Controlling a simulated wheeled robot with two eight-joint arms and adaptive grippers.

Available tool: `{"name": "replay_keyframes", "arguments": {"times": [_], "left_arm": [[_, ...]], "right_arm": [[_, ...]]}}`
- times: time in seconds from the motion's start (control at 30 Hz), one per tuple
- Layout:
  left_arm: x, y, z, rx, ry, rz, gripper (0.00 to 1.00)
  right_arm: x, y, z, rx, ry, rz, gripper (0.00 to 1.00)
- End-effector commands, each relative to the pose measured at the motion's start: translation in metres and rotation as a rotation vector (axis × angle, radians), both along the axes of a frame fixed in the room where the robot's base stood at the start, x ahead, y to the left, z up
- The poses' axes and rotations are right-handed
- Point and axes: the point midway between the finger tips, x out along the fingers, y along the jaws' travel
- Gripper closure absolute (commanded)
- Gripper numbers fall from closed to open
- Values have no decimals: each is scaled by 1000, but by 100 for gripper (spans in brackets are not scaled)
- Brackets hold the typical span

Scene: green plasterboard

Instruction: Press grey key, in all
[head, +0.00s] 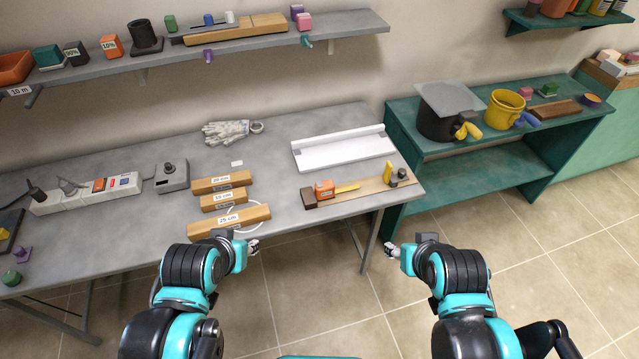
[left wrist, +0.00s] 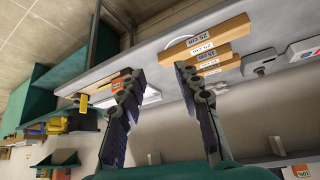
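A grey box with a dark round knob or button (head: 172,177) sits on the grey workbench, left of the labelled wood blocks. It also shows at the right of the left wrist view (left wrist: 266,62). Left of it lies a white strip (head: 80,195) with orange and blue parts and a dark plug. I cannot tell which part is the grey key. My left gripper (head: 254,246) is open and empty in front of the bench's front edge; its spread fingers show in the left wrist view (left wrist: 158,72). My right gripper (head: 389,250) is off the bench, touching nothing; its finger opening is too small to judge.
Wood blocks marked in cm (head: 230,220) and a white cable lie near the front edge. A white tray (head: 342,150), a glove (head: 228,131) and a board with an orange tool (head: 365,190) are also on the bench (head: 285,195). A wall shelf (head: 350,25) hangs above.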

Motion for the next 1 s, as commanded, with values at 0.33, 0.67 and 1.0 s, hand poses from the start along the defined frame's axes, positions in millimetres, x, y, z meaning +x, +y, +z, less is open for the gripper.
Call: {"name": "replay_keyframes", "arguments": {"times": [0.33,0.67,1.0], "left_arm": [[0,0,0,0,0,0,100],[0,0,0,0,0,0,100],[0,0,0,0,0,0,100]], "right_arm": [[0,0,0,0,0,0,49],[0,0,0,0,0,0,49],[0,0,0,0,0,0,49]]}}
